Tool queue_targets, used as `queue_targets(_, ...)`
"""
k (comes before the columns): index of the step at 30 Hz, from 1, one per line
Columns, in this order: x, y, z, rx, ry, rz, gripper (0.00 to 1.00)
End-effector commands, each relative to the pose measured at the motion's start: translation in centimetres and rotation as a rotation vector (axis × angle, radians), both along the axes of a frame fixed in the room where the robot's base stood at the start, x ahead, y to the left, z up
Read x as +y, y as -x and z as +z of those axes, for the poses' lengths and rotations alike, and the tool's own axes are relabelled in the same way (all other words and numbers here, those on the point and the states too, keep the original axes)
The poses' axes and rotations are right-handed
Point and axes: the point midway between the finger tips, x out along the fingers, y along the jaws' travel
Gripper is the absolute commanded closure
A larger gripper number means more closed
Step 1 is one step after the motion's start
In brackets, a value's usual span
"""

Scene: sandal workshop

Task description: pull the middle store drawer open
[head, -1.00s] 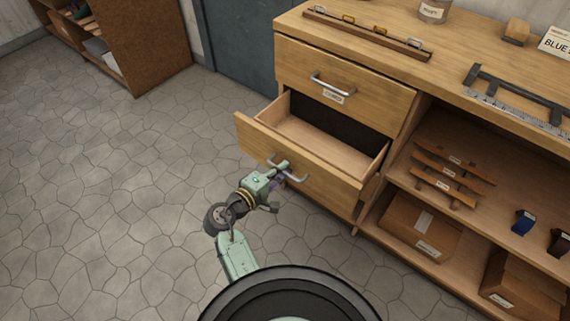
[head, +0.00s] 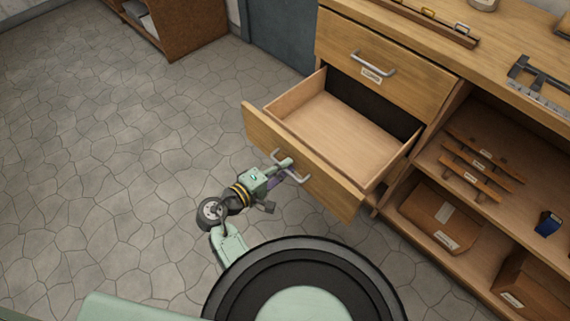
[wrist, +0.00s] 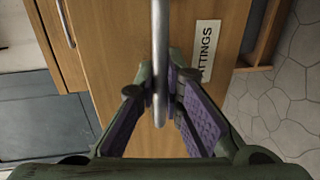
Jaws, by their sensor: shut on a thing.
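The middle store drawer (head: 300,166) stands well out of the wooden cabinet, and its inside (head: 345,125) looks empty. Its silver bar handle (head: 277,157) is on the front; it also shows in the wrist view (wrist: 160,45), running down between my fingers. My gripper (head: 286,173) is shut on this handle; its purple finger pads (wrist: 160,88) press on it from both sides. A label ending in "TTINGS" (wrist: 204,52) is on the drawer front beside the handle. The upper drawer (head: 385,62), with its own handle, is shut.
Open shelves to the right hold wooden strips (head: 478,168), a cardboard box (head: 440,215) and a blue item (head: 547,223). A metal tool (head: 540,80) lies on the cabinet top. The stone floor (head: 110,170) at left is clear.

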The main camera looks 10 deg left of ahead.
Motion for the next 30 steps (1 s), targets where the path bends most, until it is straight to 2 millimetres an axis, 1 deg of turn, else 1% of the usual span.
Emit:
queue_targets(2,0.0,0.0,0.0,0.0,0.0,0.001,1.0)
queue_targets(3,0.0,0.0,0.0,0.0,0.0,0.001,0.89)
queue_targets(6,0.0,0.0,0.0,0.0,0.0,0.001,0.83)
queue_targets(17,0.2,0.2,0.1,0.0,0.0,0.002,0.83)
queue_targets(20,0.9,1.1,0.3,0.0,0.0,0.003,0.83)
queue_targets(23,2.0,2.6,0.7,0.0,-0.001,0.005,0.83)
queue_targets(30,5.0,6.6,1.8,-0.001,-0.002,0.005,0.83)
